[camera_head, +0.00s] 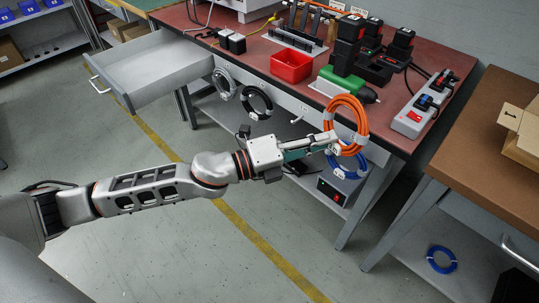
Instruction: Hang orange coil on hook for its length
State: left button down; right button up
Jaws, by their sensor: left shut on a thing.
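The orange coil (331,117) hangs upright in front of the red-topped bench's front edge, near its right end. My left gripper (334,143) is shut on the coil at its lower left side. A white coil (224,84) and a black coil (256,102) hang along the bench's front rail to the left. A blue coil (344,171) shows just below and behind the orange coil. A small empty hook (298,117) shows between the black and orange coils. Whether the orange coil touches a hook is hidden. My right gripper is not in view.
The bench top (262,66) carries a red bin (291,66), a green and black tool (345,82) and a power strip (422,104). An open grey drawer (150,68) juts out at left. A brown table (478,133) stands at right. Another blue coil (441,260) lies on its lower shelf.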

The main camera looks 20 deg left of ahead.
pick_arm(q)
jog(key=w+a+f+n+t+y+b, duration=0.3)
jog(key=a+f+n+t+y, duration=0.15)
jog(key=a+f, duration=1)
jog(key=w+d+f+t+b, duration=0.1)
jog(key=w+d+f+b, duration=0.1)
jog(key=w, duration=0.7)
jog(key=shift+w+d+f+b, duration=0.15)
jog(key=shift+d+f+b, duration=0.2)
jog(key=shift+d+b, duration=0.1)
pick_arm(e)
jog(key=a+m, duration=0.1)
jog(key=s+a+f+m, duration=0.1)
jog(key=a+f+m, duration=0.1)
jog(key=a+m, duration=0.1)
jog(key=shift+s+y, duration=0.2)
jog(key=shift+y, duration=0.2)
pick_arm(q)
jog(key=shift+r+y, duration=0.1)
jog(key=shift+y, duration=0.15)
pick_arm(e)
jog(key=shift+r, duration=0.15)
pick_arm(q)
jog(key=c, duration=1.9)
grip_release()
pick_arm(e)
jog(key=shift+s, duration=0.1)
